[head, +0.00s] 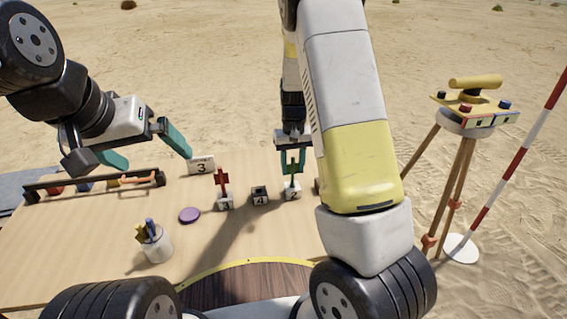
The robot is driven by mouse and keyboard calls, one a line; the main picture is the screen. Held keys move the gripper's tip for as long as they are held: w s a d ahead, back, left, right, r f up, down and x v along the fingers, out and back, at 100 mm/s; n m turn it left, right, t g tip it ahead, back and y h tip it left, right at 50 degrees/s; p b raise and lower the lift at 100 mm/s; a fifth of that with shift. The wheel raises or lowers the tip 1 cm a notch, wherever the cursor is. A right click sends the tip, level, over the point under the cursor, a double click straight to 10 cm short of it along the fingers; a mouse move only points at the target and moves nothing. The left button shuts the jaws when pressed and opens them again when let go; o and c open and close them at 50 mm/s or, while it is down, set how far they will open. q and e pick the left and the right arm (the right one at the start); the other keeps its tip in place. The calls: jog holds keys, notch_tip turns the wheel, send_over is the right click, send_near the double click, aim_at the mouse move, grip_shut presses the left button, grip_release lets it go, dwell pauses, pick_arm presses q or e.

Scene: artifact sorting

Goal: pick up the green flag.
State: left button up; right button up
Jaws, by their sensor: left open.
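The green flag (294,165) stands upright at a small pale block marked 2 (292,194), toward the right of the table. My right gripper (292,170) points down from above, its teal fingers around the flag. At this size I cannot tell whether they touch it or how far they are closed. My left gripper (150,150) is open and empty above the left part of the table, away from the flag.
A red flag (222,181) stands at a block marked 3 (225,202), beside a block marked 4 (260,196). A number 3 sign (201,165), purple disc (189,215), cup of tools (158,247) and tool rack (95,181) share the table. A tripod (460,165) stands right.

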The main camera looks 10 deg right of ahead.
jog(key=shift+f, duration=0.8)
grip_shut()
jog(key=shift+r, duration=0.1)
